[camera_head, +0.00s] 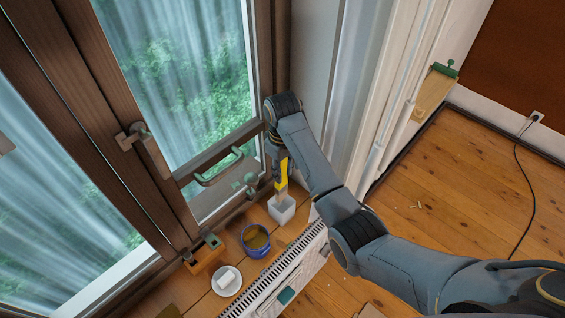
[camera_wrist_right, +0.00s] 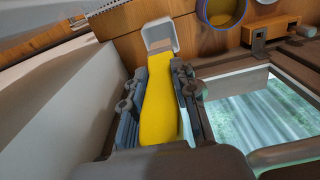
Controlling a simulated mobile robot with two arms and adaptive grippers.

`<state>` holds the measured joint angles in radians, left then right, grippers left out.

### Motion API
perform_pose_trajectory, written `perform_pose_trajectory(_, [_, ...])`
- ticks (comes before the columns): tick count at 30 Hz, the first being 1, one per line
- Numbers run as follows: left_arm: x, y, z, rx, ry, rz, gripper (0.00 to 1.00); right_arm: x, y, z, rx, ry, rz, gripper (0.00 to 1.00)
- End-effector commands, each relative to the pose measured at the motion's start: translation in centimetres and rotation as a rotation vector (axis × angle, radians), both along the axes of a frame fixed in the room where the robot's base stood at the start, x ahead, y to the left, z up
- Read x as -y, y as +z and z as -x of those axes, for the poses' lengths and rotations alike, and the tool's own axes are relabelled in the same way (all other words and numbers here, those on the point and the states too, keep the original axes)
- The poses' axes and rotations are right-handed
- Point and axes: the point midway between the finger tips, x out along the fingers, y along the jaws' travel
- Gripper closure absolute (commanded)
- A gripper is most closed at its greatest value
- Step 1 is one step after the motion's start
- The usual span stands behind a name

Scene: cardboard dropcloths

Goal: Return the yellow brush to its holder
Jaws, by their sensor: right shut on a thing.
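The yellow brush (camera_head: 281,187) is upright in the head view, below my right gripper (camera_head: 280,170). My right gripper is shut on its yellow handle, which fills the space between the fingers in the right wrist view (camera_wrist_right: 158,112). The holder, a small white square cup (camera_head: 282,211), stands on the wooden sill directly under the brush. In the right wrist view the brush's tan lower end reaches the mouth of the white holder (camera_wrist_right: 158,28). How deep it sits inside is hidden. My left gripper is not in view.
A blue-rimmed pot (camera_head: 256,241), a white dish (camera_head: 227,281) with a white block, and a small wooden box (camera_head: 204,254) stand on the sill to the left. A window with a green handle (camera_head: 218,172) is close by. A radiator (camera_head: 290,270) runs along the sill's front.

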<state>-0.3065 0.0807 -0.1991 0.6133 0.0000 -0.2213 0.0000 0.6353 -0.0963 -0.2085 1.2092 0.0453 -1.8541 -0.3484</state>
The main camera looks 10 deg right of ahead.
Motion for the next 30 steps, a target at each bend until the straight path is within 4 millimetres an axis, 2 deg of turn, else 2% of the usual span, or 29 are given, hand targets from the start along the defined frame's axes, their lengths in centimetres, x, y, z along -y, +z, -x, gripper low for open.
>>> perform_pose_trajectory(9, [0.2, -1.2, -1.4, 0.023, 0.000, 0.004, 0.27, 0.0, -4.2, 0.0, -0.001, 0.000, 0.001, 1.00])
perform_pose_trajectory(18, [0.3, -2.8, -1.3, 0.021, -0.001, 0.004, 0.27, 0.0, -7.6, 0.0, 0.000, 0.000, 0.000, 1.00])
perform_pose_trajectory(24, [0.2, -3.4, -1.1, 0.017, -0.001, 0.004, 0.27, 0.0, -9.0, 0.0, 0.000, 0.000, 0.000, 1.00])
perform_pose_trajectory(30, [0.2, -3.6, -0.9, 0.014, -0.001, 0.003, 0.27, 0.0, -9.3, 0.0, 0.001, 0.000, 0.000, 1.00])
